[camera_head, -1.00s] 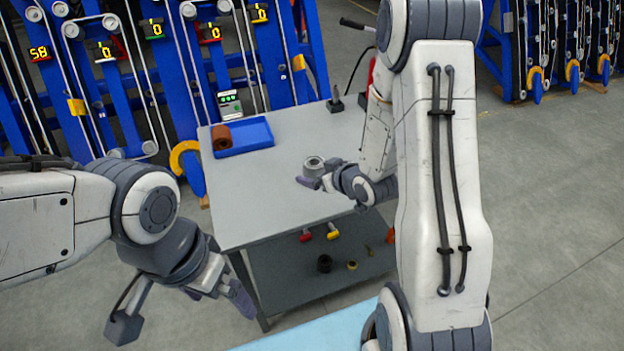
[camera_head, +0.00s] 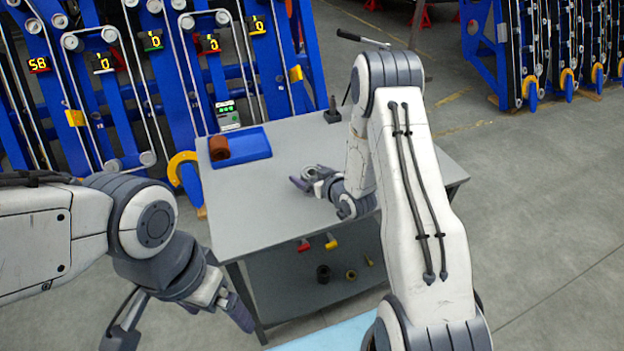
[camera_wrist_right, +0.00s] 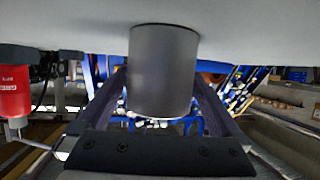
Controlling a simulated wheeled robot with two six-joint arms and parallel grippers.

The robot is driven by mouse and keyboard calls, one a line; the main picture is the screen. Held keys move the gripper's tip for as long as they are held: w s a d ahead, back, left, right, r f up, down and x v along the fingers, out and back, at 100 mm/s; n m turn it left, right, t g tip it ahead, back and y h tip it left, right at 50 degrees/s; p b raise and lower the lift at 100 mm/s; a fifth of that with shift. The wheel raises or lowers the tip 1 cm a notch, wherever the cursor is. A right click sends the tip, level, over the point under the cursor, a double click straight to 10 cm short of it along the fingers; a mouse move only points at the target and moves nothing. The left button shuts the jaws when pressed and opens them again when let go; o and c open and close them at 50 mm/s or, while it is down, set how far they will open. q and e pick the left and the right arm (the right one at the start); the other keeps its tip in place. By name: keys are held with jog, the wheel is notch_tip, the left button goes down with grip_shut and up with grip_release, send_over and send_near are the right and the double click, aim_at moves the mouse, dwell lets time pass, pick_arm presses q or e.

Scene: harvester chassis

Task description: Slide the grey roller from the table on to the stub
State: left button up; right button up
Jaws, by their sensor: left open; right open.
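The grey roller (camera_wrist_right: 163,72) stands on the table (camera_head: 270,210), its end against the top, which appears at the upper edge of the tilted right wrist view. My right gripper (camera_wrist_right: 165,105) is open, with one finger on each side of the roller. In the head view this gripper (camera_head: 312,184) is low over the table and largely hides the roller. My left gripper (camera_head: 235,310) is open and empty, off the table's front left corner. A dark upright post (camera_head: 333,112) on a black base stands at the table's back edge; I cannot tell whether it is the stub.
A blue tray (camera_head: 256,146) holding a brown roller (camera_head: 219,148) lies at the table's back left. Blue machine frames (camera_head: 180,60) stand behind. Red and yellow handles (camera_head: 331,242) show below the front edge. The table's left front is clear.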

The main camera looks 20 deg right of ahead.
jog(key=shift+w+a+f, duration=0.15)
jog(key=shift+w+f, duration=0.15)
jog(key=shift+w, duration=0.3)
grip_shut()
jog(key=shift+r, duration=0.1)
jog(key=shift+r, duration=0.15)
